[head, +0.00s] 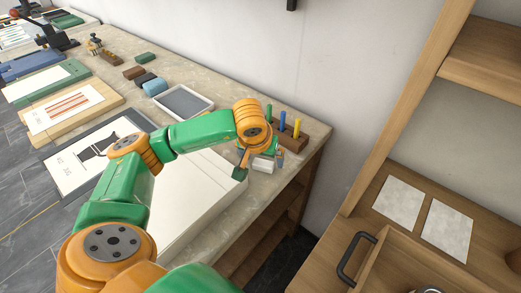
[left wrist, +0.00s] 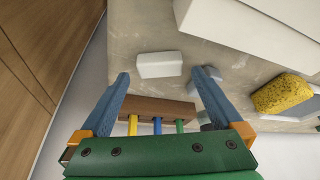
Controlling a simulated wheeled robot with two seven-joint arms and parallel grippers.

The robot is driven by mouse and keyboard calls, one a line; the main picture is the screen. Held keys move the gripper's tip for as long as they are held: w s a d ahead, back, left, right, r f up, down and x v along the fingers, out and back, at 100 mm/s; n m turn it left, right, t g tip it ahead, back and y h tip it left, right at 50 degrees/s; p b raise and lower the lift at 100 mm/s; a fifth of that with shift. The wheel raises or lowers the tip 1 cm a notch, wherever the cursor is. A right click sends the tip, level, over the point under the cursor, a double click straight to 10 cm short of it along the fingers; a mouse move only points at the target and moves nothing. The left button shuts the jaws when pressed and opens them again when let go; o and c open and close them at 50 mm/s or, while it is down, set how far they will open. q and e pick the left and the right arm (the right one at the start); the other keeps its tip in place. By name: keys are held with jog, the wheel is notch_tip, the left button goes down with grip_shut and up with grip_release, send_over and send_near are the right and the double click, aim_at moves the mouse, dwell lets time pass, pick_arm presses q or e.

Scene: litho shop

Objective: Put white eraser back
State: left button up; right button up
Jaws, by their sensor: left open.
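A white eraser (head: 263,163) lies on the stone worktop near its right end. It also shows in the left wrist view (left wrist: 160,65), resting flat in front of my fingertips. My left gripper (head: 258,166) reaches down over this corner. In the left wrist view its two blue fingers (left wrist: 160,78) are spread apart with nothing between the tips, and the eraser is just beyond them. A small grey-blue object (left wrist: 207,73) is by the right-hand fingertip. My right gripper is not in view.
A wooden block with coloured sticks (head: 289,137) stands behind the eraser, by the wall. A shallow grey tray (head: 180,102) and a large white slab (head: 196,197) lie on the worktop. A yellow sponge (left wrist: 283,95) shows in the wrist view. A drawer handle (head: 352,257) juts out at right.

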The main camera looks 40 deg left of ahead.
pick_arm(q)
jog(key=v, duration=1)
jog(key=shift+r, duration=0.3)
jog(key=shift+s, duration=0.15)
